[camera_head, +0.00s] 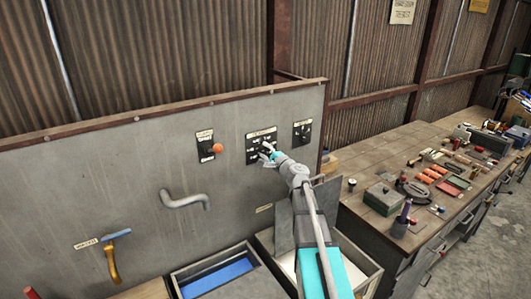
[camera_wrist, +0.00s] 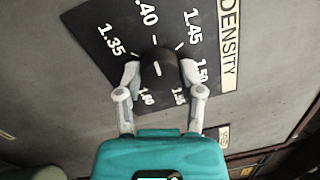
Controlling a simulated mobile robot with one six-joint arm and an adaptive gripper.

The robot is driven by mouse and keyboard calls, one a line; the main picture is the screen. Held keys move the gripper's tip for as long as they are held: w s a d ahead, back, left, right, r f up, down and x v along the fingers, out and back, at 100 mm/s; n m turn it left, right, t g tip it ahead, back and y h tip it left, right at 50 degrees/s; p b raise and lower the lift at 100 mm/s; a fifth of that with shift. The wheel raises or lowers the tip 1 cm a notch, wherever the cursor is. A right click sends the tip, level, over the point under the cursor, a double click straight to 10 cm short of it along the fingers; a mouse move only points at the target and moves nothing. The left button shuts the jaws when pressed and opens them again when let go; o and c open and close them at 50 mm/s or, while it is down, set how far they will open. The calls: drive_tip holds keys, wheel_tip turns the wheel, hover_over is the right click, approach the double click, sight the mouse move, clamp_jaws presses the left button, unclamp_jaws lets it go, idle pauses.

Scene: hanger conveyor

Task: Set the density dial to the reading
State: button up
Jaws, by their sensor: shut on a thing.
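The density dial is a round dark knob (camera_wrist: 158,66) on a black plate (camera_wrist: 95,22) with white numbers, including 1.35, 1.40, 1.45 and 1.50. A short white line marks the knob's face; which number it points to is hard to tell. A label reading DENSITY (camera_wrist: 230,40) runs along the plate's edge. My gripper (camera_wrist: 159,76) is shut on the knob, one pale finger on each side. In the head view my gripper (camera_head: 267,152) covers part of the dial plate (camera_head: 262,134) on the grey panel. I cannot make out a reading to match.
A panel with an orange-knobbed lever (camera_head: 217,148) is left of the dial, and another small dial plate (camera_head: 302,132) is to its right. A grey bent pipe (camera_head: 185,200) sticks out below. Bins (camera_head: 215,258) stand underneath. A cluttered workbench (camera_head: 375,155) is at right.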

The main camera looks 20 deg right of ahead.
drive_tip(key=shift+m, duration=0.5)
drive_tip(key=o, duration=1.2)
drive_tip(key=shift+c, duration=0.2)
drive_tip(key=shift+n, duration=0.5)
